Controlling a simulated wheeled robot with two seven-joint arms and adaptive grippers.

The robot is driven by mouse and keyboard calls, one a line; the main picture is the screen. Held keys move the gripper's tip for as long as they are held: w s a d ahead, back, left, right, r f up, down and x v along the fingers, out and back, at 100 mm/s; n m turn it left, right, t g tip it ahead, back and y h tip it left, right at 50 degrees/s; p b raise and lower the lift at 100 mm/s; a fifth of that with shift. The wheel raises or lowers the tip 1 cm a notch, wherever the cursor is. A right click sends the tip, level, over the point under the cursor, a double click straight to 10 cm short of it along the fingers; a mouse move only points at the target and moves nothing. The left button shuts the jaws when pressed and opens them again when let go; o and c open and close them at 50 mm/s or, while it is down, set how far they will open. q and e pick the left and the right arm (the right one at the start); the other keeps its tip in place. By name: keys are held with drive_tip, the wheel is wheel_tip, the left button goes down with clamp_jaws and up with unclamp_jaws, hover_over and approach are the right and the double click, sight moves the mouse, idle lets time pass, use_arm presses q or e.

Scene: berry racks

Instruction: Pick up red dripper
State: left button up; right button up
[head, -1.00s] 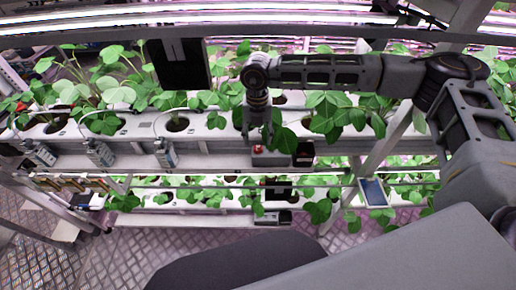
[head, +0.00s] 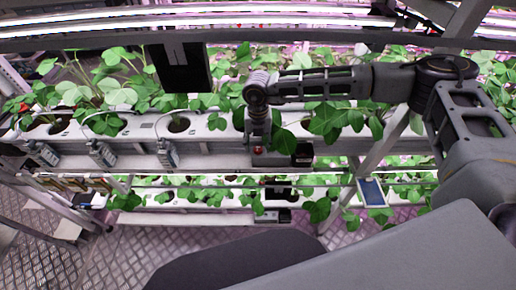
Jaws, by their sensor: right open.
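My right gripper (head: 259,143) hangs downward from the wrist, just above and in front of this spot. It is open, and its fingers partly hide the red part. I cannot tell whether the fingers touch it. My left gripper is not in view.
Grey clip-like devices (head: 166,153) with thin tubes hang on the rack's front edge at left. A black box (head: 303,154) sits right of the gripper. Leafy plants (head: 340,116) crowd the wrist. A tablet-like panel (head: 371,193) hangs on a post at lower right.

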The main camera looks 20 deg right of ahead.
drive_tip(key=shift+f, duration=0.95)
drive_tip(key=c, duration=0.8)
drive_tip(key=shift+r, duration=0.1)
drive_tip(key=shift+r, duration=0.65)
wheel_tip(320, 180, up, 2)
drive_tip(key=shift+b, duration=0.65)
drive_tip(key=s+a+b, duration=0.1)
drive_tip(key=s, duration=0.4)
drive_tip(key=s+a+b, duration=0.1)
drive_tip(key=s+a, duration=0.1)
drive_tip(key=s, duration=0.4)
drive_tip(key=s+a+b, duration=0.2)
drive_tip(key=s, duration=0.4)
drive_tip(key=shift+s, duration=0.2)
